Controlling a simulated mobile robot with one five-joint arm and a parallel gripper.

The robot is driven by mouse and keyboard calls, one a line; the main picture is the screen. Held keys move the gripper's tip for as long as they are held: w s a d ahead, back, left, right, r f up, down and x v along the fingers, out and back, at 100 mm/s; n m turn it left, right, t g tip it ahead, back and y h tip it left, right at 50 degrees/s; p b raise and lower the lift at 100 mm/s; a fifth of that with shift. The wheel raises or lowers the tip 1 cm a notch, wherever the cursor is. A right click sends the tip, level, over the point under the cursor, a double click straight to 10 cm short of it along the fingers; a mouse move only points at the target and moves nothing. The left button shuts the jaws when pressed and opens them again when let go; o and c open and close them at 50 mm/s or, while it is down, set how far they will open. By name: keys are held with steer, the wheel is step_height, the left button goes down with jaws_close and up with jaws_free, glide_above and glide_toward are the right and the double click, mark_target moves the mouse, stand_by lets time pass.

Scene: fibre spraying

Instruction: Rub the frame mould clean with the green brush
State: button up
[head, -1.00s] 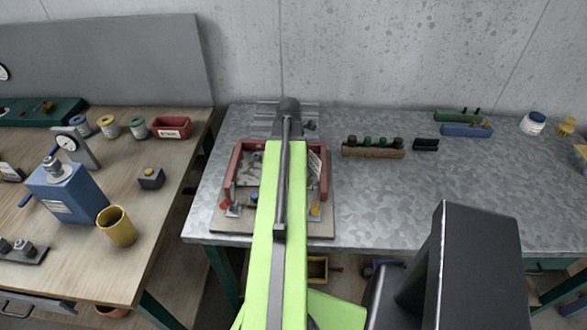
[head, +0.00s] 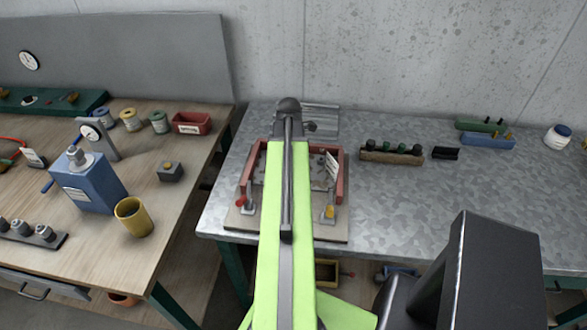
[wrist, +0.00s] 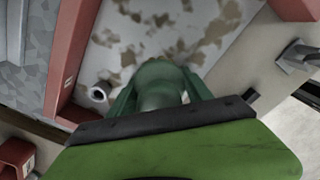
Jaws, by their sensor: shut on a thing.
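The frame mould (head: 339,187) has red walls around a pale floor and sits on a beige base plate (head: 245,222) on the metal table. In the wrist view its red wall (wrist: 67,55) stands at the left, and brown patches mark the pale floor (wrist: 165,25). My gripper (wrist: 160,95) is low over the mould, shut on the green brush (wrist: 160,82). Only the brush's rounded dark green part shows; its bristles are hidden, so I cannot tell whether they touch the floor. In the head view my arm hides the gripper, the brush and the mould's middle.
Small clamps (head: 328,212) stand at the mould's front corners. A brown block with several dark knobs (head: 391,153) and a small black piece (head: 445,153) lie to the right. The metal table's (head: 420,200) front right is clear. A wooden bench (head: 95,255) stands left across a gap.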

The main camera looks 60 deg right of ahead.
steer(key=shift+w+a+r, duration=0.1)
steer(key=shift+w+a, duration=0.1)
steer(key=shift+w, duration=0.5)
steer(key=shift+w+a+r, duration=0.1)
steer(key=shift+w+a, duration=0.1)
steer(key=shift+w, duration=0.5)
steer(key=shift+w+f, duration=0.1)
steer(key=shift+w, duration=0.1)
steer(key=shift+w+a+f, duration=0.1)
steer(key=shift+w+a, duration=0.2)
steer(key=shift+w, duration=0.4)
steer(key=shift+w+a, duration=0.25)
steer(key=shift+w, duration=0.45)
step_height(320, 180, up, 6)
steer(key=p, duration=0.6)
step_height(320, 180, up, 3)
steer(key=p, duration=0.3)
